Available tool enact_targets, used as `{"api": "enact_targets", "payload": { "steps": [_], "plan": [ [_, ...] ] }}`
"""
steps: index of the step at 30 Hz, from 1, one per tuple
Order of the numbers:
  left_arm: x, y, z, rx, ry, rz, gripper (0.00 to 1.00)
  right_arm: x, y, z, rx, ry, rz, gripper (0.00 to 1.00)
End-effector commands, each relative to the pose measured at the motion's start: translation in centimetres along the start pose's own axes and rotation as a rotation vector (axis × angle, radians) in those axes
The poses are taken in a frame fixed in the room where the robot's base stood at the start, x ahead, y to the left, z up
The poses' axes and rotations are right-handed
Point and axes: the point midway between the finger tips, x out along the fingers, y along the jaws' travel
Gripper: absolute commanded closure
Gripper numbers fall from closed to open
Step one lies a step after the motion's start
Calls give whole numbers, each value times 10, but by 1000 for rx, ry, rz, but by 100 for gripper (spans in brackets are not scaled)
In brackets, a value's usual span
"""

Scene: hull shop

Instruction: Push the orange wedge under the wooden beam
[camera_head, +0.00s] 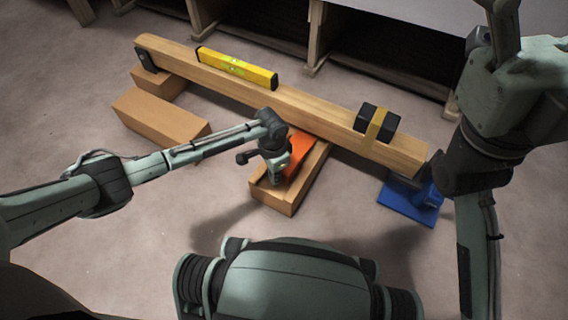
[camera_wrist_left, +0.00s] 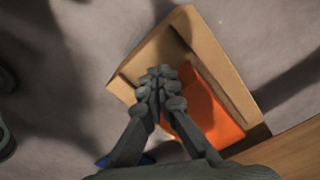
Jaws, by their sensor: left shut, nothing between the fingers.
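The orange wedge (camera_head: 299,151) lies in a wooden channel block (camera_head: 284,197), with its far end close to the long wooden beam (camera_head: 310,109); whether it reaches under the beam is hard to tell. My left gripper (camera_head: 275,171) is shut and empty, pointing down at the near end of the wedge and partly hiding it. In the left wrist view, the shut fingertips (camera_wrist_left: 160,82) are over the channel, beside the wedge (camera_wrist_left: 212,110); contact is unclear. The beam's edge (camera_wrist_left: 290,153) shows at lower right.
A yellow level (camera_head: 237,68) and a black block with a yellow band (camera_head: 376,122) sit on the beam. A blue jack (camera_head: 408,200) stands under its right end. Wooden blocks (camera_head: 160,117) lie at left. The floor in front is clear.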

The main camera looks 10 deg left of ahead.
Motion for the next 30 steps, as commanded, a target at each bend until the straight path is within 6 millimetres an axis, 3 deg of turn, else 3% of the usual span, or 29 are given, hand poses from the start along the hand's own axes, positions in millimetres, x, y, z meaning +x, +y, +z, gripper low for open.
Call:
{"api": "enact_targets", "payload": {
  "steps": [30],
  "plan": [
    [3,-24,-43,-1,0,1,100,-6,0,2,3,1,12,23]
  ]
}}
